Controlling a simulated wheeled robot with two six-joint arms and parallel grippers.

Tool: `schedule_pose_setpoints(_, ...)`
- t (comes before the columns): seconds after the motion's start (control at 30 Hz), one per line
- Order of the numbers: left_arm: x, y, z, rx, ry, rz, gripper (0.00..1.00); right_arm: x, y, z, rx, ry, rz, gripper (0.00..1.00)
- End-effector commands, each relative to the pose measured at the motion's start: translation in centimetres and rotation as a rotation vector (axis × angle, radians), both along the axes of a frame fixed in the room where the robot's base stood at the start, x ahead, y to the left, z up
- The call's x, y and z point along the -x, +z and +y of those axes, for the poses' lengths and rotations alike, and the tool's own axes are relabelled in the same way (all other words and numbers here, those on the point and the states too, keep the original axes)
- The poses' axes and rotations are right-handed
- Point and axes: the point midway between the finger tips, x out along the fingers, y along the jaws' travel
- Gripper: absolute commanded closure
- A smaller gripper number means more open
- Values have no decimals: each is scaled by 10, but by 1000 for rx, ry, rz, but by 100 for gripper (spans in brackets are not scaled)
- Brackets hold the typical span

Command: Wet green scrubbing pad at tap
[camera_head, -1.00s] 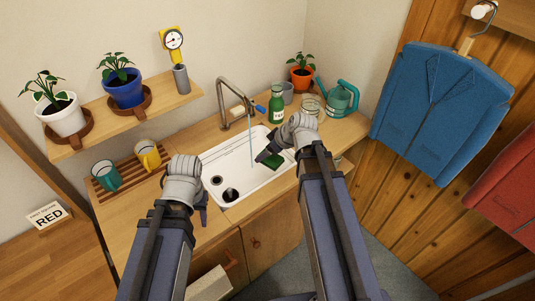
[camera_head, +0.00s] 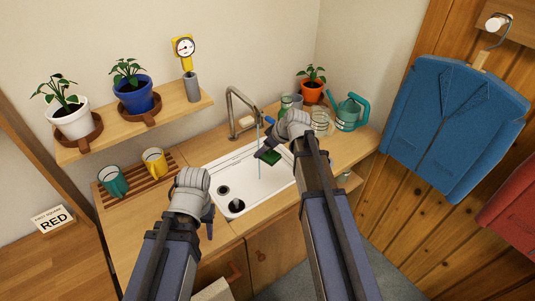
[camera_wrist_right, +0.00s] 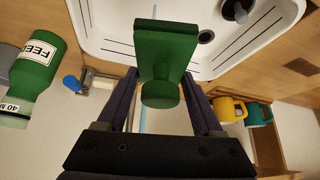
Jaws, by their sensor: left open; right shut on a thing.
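The green scrubbing pad (camera_head: 271,157) is over the white sink (camera_head: 237,168). In the right wrist view, the pad (camera_wrist_right: 166,45) has a flat block and a round knob. My right gripper (camera_wrist_right: 160,108) is shut on the knob. The tap (camera_head: 231,112) is running; its thin blue stream (camera_head: 259,140) falls into the sink close beside the pad. The stream passes behind the pad in the wrist view, so contact cannot be told. My left gripper (camera_head: 208,222) is open and empty at the counter's front edge, left of the sink.
Two mugs (camera_head: 154,163) stand on a wooden rack at left. A shelf with plants (camera_head: 137,95) hangs above.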

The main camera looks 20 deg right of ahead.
Motion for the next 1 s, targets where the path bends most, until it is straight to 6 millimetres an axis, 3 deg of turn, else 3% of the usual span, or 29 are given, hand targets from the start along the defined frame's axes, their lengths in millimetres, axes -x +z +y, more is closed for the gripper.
schedule_pose_setpoints(0.4, 0, -7, 0, 0, 0, 0, 55, -35, -7, 3, 0, 0, 0, 77)
schedule_pose_setpoints(1.0, 0, -7, 0, 0, 0, 0, 55, -36, -7, 3, 0, 0, 0, 77)
